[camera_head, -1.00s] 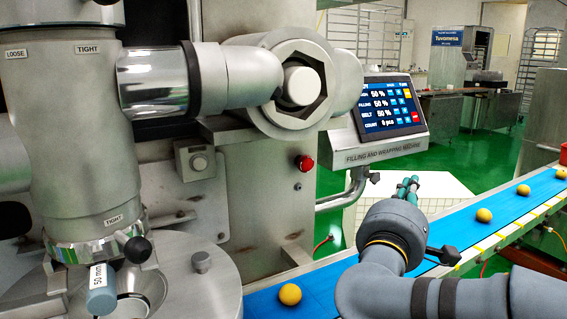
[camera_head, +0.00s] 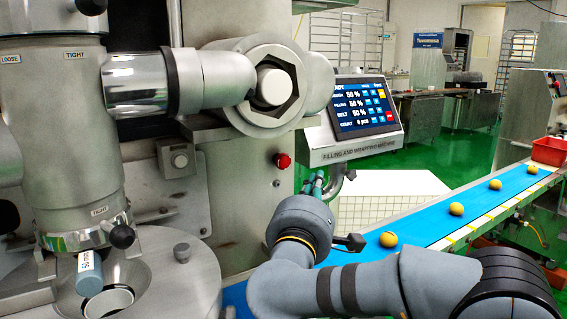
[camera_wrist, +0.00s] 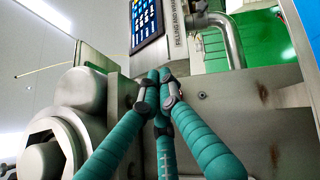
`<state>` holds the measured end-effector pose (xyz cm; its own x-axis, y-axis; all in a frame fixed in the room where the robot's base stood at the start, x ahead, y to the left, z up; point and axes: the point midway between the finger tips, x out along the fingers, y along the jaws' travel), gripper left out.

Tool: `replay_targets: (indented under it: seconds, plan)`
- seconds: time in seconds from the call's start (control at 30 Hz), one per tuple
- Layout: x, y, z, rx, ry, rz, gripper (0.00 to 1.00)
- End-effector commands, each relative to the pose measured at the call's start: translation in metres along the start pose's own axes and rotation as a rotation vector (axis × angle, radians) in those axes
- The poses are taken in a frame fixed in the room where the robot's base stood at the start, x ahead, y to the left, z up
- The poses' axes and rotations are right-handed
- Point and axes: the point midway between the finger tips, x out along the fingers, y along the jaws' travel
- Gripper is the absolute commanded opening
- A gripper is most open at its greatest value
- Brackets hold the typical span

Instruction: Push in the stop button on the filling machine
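The red stop button (camera_head: 284,161) sticks out from the steel side of the filling machine (camera_head: 240,195), left of and below the control screen (camera_head: 362,105). My gripper (camera_head: 314,181) has teal fingers brought together at their tips, with nothing seen between them. In the head view the fingertips are a little right of and below the button, with a visible gap in the picture. In the wrist view the closed fingertips (camera_wrist: 160,82) point at the machine body below the screen (camera_wrist: 146,20).
A thick steel arm with a hexagonal joint (camera_head: 272,85) juts out above the button. A bent pipe (camera_wrist: 222,35) runs below the screen. The blue conveyor (camera_head: 425,235) carries several round dough balls, and a red bin (camera_head: 548,151) stands at its far end.

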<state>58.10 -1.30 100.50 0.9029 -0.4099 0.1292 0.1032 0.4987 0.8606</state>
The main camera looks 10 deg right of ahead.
Motion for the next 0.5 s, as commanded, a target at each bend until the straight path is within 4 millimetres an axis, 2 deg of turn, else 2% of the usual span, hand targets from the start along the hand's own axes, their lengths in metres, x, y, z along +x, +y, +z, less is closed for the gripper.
replay_targets:
  seconds: [0.17, 0.5]
  plan:
    - [0.012, 0.006, -0.009, -0.002, -0.002, -0.001, 0.00]
    - [0.044, 0.018, -0.041, 0.000, -0.001, 0.000, 0.00]
